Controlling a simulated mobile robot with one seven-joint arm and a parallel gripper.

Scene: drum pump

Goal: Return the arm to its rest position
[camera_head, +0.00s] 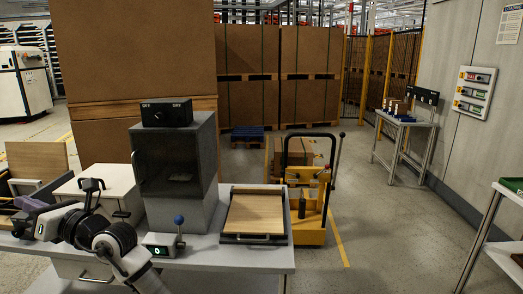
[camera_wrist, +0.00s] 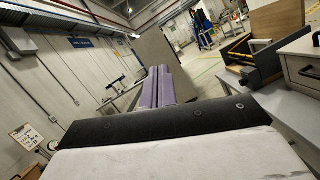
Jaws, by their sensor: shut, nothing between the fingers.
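My gripper (camera_wrist: 159,72) shows in the wrist view as two purple fingers lying side by side, shut with nothing between them. In the head view my gripper (camera_head: 28,205) is at the lower left, beside a white drawer unit (camera_head: 105,186) and over the left part of the worktable (camera_head: 258,257). My arm's black and white links rise from the bottom edge next to it. The gripper is apart from the dark cabinet (camera_head: 172,160). The head view shows the fingertips only partly.
A small box with a blue-knobbed lever (camera_head: 161,246) stands close right of my arm. A wooden board in a dark frame (camera_head: 255,214) lies further right on the table. A yellow pallet truck (camera_head: 308,205) stands behind it. A wooden-sided bin (camera_head: 38,163) is at the left.

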